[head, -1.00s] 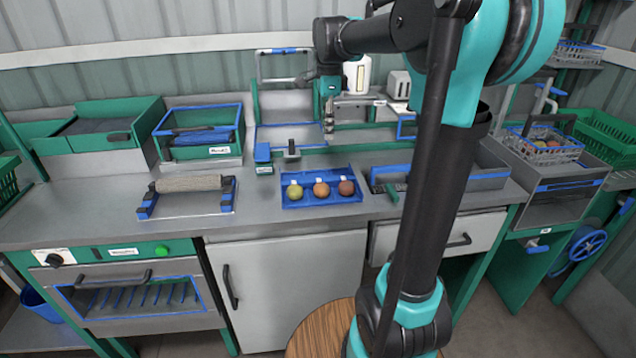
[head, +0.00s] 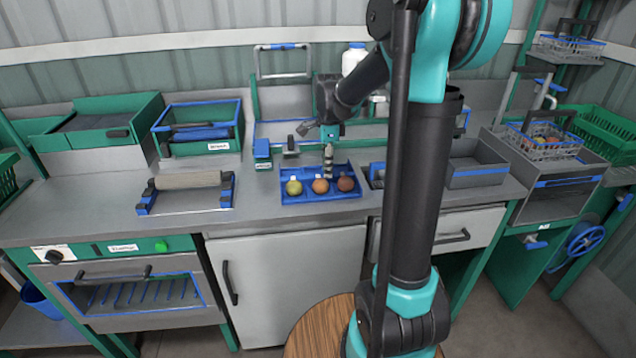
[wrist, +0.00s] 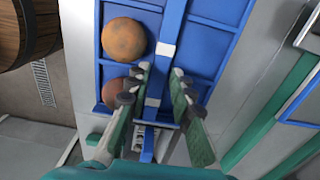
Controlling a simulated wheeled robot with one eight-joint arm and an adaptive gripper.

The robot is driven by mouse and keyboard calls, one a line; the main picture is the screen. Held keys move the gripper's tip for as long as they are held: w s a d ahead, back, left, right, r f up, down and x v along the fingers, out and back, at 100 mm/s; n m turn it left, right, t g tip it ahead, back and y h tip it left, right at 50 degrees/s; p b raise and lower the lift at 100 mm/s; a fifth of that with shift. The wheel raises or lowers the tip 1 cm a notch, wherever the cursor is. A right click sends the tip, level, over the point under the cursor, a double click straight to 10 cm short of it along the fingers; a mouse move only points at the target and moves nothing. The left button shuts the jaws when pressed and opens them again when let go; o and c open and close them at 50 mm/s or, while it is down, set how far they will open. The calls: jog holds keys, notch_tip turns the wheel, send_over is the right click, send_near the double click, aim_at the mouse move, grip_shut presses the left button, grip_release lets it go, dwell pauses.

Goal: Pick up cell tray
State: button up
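The blue cell tray (head: 322,199) lies on the steel counter with three tomatoes in its front row: a yellow-green one (head: 293,187), an orange one (head: 320,185) and a red one (head: 345,183). My gripper (head: 328,172) points down over the tray, behind the orange tomato. In the wrist view, the fingers of my gripper (wrist: 161,72) are apart, one on each side of a blue tray divider (wrist: 170,28) with white tabs. The orange tomato (wrist: 123,38) and a reddish one (wrist: 122,86) show beside it. I cannot tell whether the fingers touch the divider.
A rolling-pin-like roller on a blue-ended stand (head: 188,181) is to the left. A blue-topped box (head: 262,151) stands behind the tray at left. A grey bin (head: 476,176) is at right. The counter in front of the tray is clear.

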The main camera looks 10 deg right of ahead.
jog(key=shift+f, duration=1.05)
grip_shut()
